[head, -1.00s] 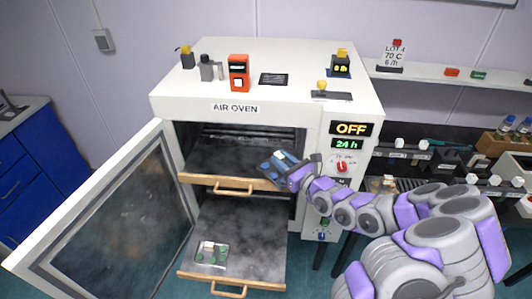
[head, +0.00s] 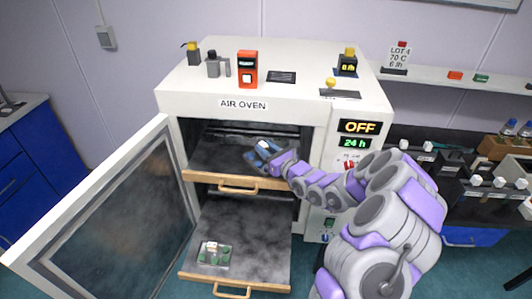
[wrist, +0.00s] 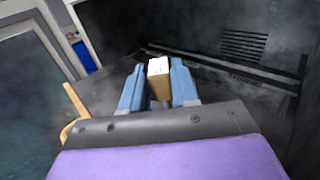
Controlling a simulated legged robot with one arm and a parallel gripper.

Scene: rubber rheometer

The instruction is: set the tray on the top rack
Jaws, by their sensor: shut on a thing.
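My gripper (head: 263,150) is over the right part of the top rack (head: 215,158), inside the open oven mouth. Its blue fingers are shut on a small tan block with a white top, seen in the wrist view as the tray's grip (wrist: 159,80). The rest of this tray is hidden by the fingers and wrist, so I cannot tell whether it touches the rack. The top rack is a dark, partly pulled-out shelf with a wooden front handle (head: 237,190).
The lower rack (head: 250,235) is pulled out further and bears a small tray with green pieces (head: 214,254). The oven door (head: 115,215) stands open at the left. The control panel (head: 355,140) is right of the mouth. The left part of the top rack is clear.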

